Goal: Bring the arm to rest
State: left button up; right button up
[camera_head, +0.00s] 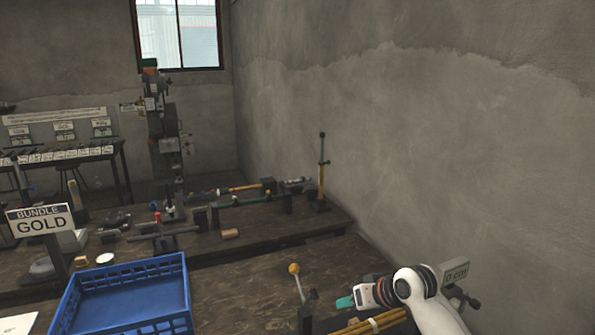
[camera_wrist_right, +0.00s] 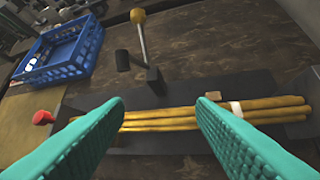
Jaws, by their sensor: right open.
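My right gripper (camera_head: 345,301) is at the lower right of the head view, with teal fingers, close to several golden rods (camera_head: 372,321). In the right wrist view the gripper (camera_wrist_right: 161,102) is open, its two teal fingers apart with nothing between them that it grips. The golden rods (camera_wrist_right: 165,122) lie side by side beyond and below the fingertips, on a dark base, with a white band near their right part. I cannot tell whether the fingers touch them. My left gripper is in neither view.
A lever with a yellow ball (camera_head: 294,269) stands left of the right gripper. A blue crate (camera_head: 186,290) is at lower left, by a sign reading BUNDLE GOLD (camera_head: 40,220). A tall press (camera_head: 168,145) stands on the bench behind. A grey wall (camera_head: 420,150) closes the right side.

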jog(key=s+f+g+h, duration=0.1)
jog(key=s+f, duration=0.5)
jog(key=s, duration=0.3)
jog(key=s+f+h, duration=0.1)
jog(key=s+f, duration=0.6)
jog(key=s, duration=0.3)
jog(key=s+d+m+g+h, duration=0.1)
jog(key=s+d+h, duration=0.15)
jog(key=s, duration=0.75)
jog(key=s+d+g+h, duration=0.1)
jog(key=s+d, duration=0.3)
jog(key=s, duration=0.6)
notch_tip(320, 180, down, 27)
jog(key=g, duration=0.1)
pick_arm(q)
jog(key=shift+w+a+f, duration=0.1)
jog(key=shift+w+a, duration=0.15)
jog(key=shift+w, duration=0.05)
pick_arm(e)
jog(key=s+d+f+g, duration=0.1)
jog(key=s+d+f, duration=0.2)
jog(key=s+f, duration=1.2)
jog(key=shift+s+f+g, duration=0.2)
jog(key=shift+s+g, duration=0.1)
jog(key=shift+s, duration=0.75)
